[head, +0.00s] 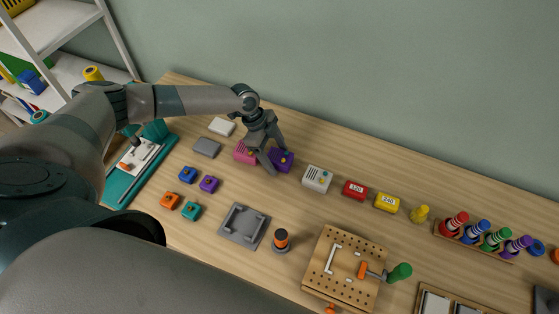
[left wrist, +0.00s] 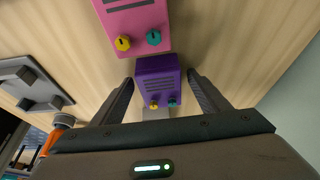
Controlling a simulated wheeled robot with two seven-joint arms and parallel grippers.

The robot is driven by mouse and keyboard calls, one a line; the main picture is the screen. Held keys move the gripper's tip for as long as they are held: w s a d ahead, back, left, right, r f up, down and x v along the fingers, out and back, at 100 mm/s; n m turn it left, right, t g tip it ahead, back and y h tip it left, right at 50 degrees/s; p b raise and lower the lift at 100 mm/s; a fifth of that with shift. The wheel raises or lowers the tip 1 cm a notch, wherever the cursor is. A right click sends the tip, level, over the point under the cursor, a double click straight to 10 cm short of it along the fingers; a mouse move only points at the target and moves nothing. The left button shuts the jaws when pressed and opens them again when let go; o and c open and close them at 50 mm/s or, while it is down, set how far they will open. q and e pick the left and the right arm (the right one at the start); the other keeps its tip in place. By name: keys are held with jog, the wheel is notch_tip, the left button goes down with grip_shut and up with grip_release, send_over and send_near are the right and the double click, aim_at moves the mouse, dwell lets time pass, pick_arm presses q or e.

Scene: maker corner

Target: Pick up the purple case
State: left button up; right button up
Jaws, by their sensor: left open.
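The purple case (head: 282,160) is a small box with a slotted face and yellow and teal knobs, lying on the wooden table. My left gripper (head: 277,163) is open over it. In the left wrist view the purple case (left wrist: 158,83) sits between the two spread fingers (left wrist: 160,88), with a gap showing on both sides. A pink case (head: 244,153) with similar knobs lies right beside the purple one; it also shows in the left wrist view (left wrist: 135,22). My right gripper is not in view.
A white case (head: 317,179), a red box (head: 355,190) and a yellow box (head: 387,202) stand to the right. A grey tray (head: 244,226) and a pegboard (head: 347,268) lie nearer. Small orange, blue, purple and teal blocks lie left. The wall is behind.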

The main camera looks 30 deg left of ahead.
aim_at(281, 156)
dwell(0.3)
pick_arm(q)
jog(key=c, duration=1.2)
jog(key=shift+r, duration=0.15)
jog(key=shift+r+b, duration=0.4)
jog(key=shift+r, duration=0.15)
notch_tip(281, 156, up, 2)
jog(key=shift+w+r+b, duration=0.1)
jog(key=shift+r+b, duration=0.05)
jog(key=shift+b, duration=0.45)
jog(key=s+d+r+b, duration=0.3)
jog(key=s+r, duration=0.4)
jog(key=s, duration=0.4)
jog(key=shift+d+r, duration=0.25)
jog(key=shift+d, duration=0.1)
jog(key=shift+s, duration=0.1)
